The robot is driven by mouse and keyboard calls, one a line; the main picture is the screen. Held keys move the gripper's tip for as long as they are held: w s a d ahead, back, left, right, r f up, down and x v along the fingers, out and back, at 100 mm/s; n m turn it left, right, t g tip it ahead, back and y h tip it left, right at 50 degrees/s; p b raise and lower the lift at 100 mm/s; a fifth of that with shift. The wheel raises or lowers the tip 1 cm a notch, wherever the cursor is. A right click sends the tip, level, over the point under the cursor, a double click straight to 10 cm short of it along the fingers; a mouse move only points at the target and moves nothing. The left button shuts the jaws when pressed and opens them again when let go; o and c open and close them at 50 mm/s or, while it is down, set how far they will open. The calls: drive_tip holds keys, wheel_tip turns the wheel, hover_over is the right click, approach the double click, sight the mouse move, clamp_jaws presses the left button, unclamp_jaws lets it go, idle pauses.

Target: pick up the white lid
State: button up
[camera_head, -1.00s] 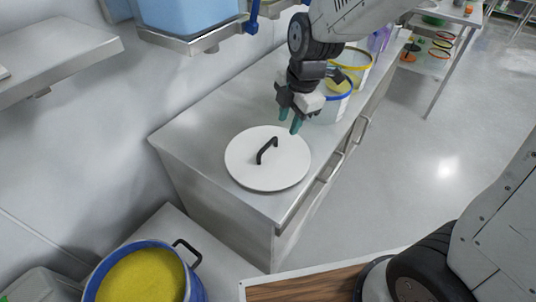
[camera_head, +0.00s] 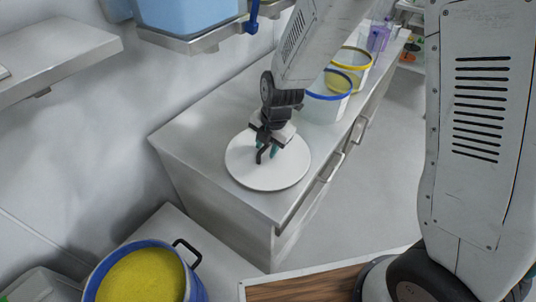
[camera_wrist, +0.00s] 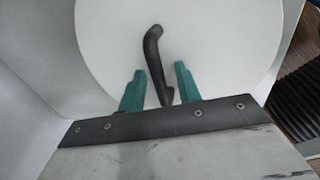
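The white lid (camera_head: 262,178) is a round flat disc lying on the near end of the steel counter. Its black bar handle (camera_head: 260,156) stands up at the middle and is partly hidden by my gripper (camera_head: 268,151). In the wrist view the lid (camera_wrist: 215,50) fills the upper middle, with the curved black handle (camera_wrist: 154,62) running toward me. My gripper (camera_wrist: 159,81) has its two green fingers apart, one on each side of the handle's near part. Gaps show between the handle and both fingers.
The steel counter (camera_head: 190,128) runs back along the wall, with drawer handles on its right side. Tubs with a blue rim (camera_head: 325,105) and a yellow rim (camera_head: 350,75) stand behind the lid. A blue-rimmed pot (camera_head: 150,275) of yellow powder is at lower left. A shelf with blue bins (camera_head: 185,15) overhangs.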

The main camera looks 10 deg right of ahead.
clamp_jaws()
drive_tip(key=shift+r, duration=0.1)
